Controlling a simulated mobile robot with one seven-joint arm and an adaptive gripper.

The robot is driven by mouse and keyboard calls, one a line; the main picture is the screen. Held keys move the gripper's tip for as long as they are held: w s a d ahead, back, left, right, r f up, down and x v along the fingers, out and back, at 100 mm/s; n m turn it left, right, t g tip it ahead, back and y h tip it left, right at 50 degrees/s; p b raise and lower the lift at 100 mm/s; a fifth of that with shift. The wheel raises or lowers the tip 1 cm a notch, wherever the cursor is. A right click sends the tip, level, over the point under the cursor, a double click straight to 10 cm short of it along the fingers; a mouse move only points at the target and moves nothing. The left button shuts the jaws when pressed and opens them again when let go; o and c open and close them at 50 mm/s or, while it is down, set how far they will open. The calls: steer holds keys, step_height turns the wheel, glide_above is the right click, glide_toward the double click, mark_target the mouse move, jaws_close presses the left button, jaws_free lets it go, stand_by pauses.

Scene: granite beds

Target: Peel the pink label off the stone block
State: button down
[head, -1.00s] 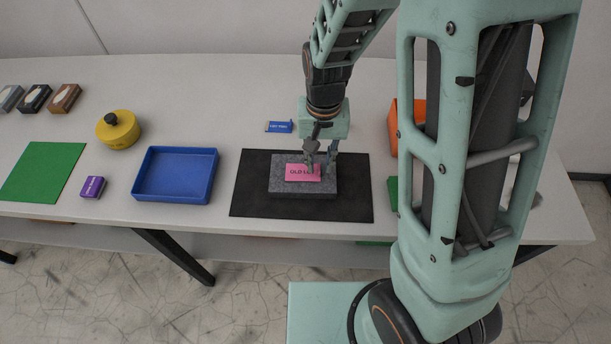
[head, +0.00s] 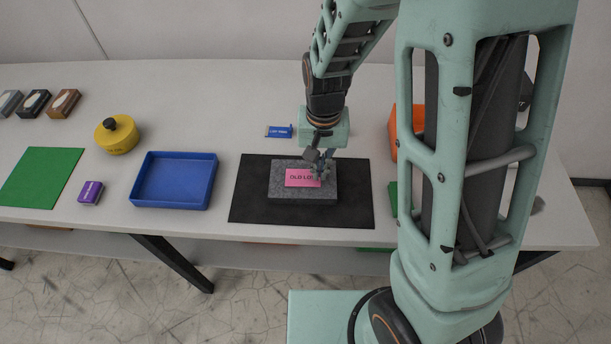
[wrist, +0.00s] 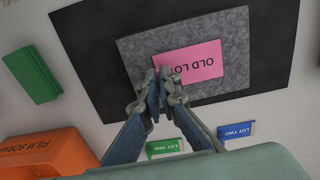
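The stone block (head: 277,188) is a grey speckled slab lying flat on a black mat. The pink label (head: 300,178), printed "OLD LOT", lies flat on its top; it also shows in the wrist view (wrist: 203,63). My gripper (head: 322,172) is low over the block at the label's right end. In the wrist view its fingertips (wrist: 159,88) are closed together at the label's end edge, which they partly hide. They seem to pinch that edge; the rest of the label looks flat on the stone.
The black mat (head: 250,205) surrounds the block. A blue tray (head: 148,202) stands empty to the left. Small blue-printed LOT TWO (wrist: 237,132) and green LOT ONE (wrist: 164,147) pieces lie behind. An orange FILM SCRAP bin (wrist: 38,148) stands to the right in the head view.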

steer(key=shift+d+r+p, duration=0.25)
steer(key=shift+r+p, duration=0.4)
steer(key=shift+r, duration=0.25)
steer(key=shift+d+r+p, duration=0.25)
steer(key=shift+r+p, duration=0.4)
steer(key=shift+r, duration=0.25)
stand_by(0.5)
step_height(320, 180, up, 5)
steer(key=p, duration=0.3)
steer(key=shift+p, duration=0.4)
steer(key=shift+d, duration=0.1)
stand_by(0.3)
